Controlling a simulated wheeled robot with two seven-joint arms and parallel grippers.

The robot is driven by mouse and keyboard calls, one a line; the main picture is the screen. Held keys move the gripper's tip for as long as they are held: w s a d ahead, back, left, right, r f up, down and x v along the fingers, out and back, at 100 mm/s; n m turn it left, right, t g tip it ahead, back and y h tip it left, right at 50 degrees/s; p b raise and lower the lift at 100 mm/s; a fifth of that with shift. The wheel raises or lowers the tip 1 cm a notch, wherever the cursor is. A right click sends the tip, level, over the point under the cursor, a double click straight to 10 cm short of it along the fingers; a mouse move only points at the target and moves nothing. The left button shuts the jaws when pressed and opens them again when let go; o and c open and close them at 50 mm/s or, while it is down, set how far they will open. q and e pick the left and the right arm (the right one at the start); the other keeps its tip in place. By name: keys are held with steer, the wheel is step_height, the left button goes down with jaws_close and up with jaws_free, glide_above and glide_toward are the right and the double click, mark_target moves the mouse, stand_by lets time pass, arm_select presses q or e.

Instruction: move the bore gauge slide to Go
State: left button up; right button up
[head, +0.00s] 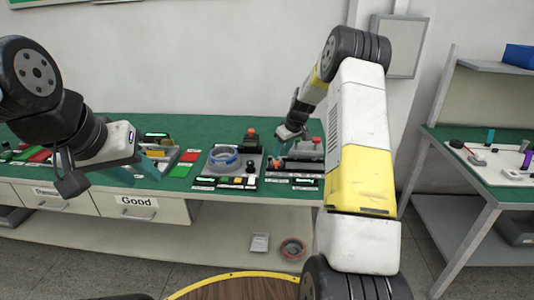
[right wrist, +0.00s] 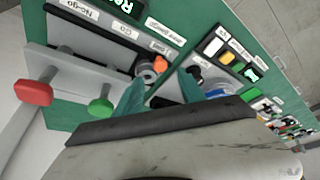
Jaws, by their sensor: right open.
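The bore gauge fixture lies below my right gripper in the right wrist view, with a dark track (right wrist: 95,38) beside labels reading No-go (right wrist: 79,9) and Go (right wrist: 125,30). The slide, with an orange knob (right wrist: 160,64) and a grey round part, sits at the track's end by a third label, past Go from No-go. My right gripper (right wrist: 161,93) is open, its teal fingers apart and pointing toward the slide's end of the fixture; contact cannot be told. In the head view this gripper (head: 283,143) hangs over the fixture. My left gripper (head: 138,178) is open and empty at the bench's left part.
A side table (head: 466,170) stands at the right.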

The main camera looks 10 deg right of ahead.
mark_target(277, 162)
steer(key=x, duration=0.6)
steer(key=shift+w+f, duration=0.1)
steer(key=shift+f, duration=0.1)
jaws_close()
stand_by(1.2)
